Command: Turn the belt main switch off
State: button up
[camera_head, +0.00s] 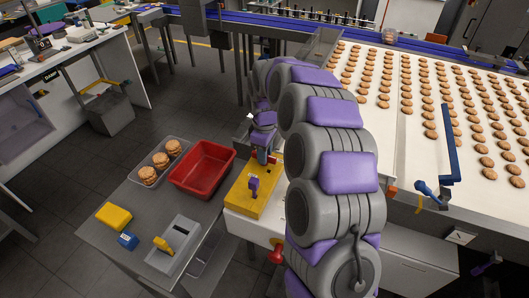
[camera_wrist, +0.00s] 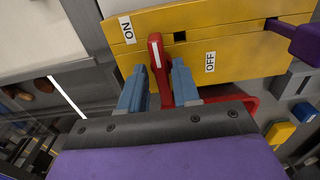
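The yellow switch box (camera_wrist: 235,38) has an ON label (camera_wrist: 127,30) and an OFF label (camera_wrist: 210,62). Its red lever (camera_wrist: 157,52) with a white stripe stands between them, nearer ON. A dark slot opening shows on the OFF side of the lever. My gripper (camera_wrist: 159,68) has its two blue fingers on either side of the lever, with a gap visible on the left; contact on the right is unclear. In the head view the yellow box (camera_head: 241,201) sits at the table's right, and my arm partly hides its far end. A purple handle (camera_head: 253,184) stands on the box.
A red bin (camera_head: 203,168) and a clear tray of biscuits (camera_head: 160,160) lie left of the box. A grey holder (camera_head: 173,248), a yellow block (camera_head: 114,216) and a blue block (camera_head: 128,240) are nearer. The biscuit belt (camera_head: 400,75) fills the right.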

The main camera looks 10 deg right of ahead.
jog(key=shift+a, duration=0.15)
grip_shut()
jog(key=shift+r+m+p, duration=0.15)
jog(key=shift+m+p, duration=0.8)
jog(key=shift+m, duration=0.05)
jog(key=m+p, duration=0.2)
jog(key=shift+r+m, duration=0.1)
jog(key=shift+m, duration=0.2)
jog(key=m+p, duration=0.3)
jog(key=m, duration=0.3)
jog(key=shift+w+p, duration=0.1)
jog(key=shift+p, duration=0.25)
jog(key=m+p, duration=0.1)
jog(key=m, duration=0.2)
jog(key=shift+m+p, duration=0.3)
jog(key=shift+m, duration=0.1)
jog(key=shift+m+p, duration=0.6)
jog(key=shift+m, duration=1.3)
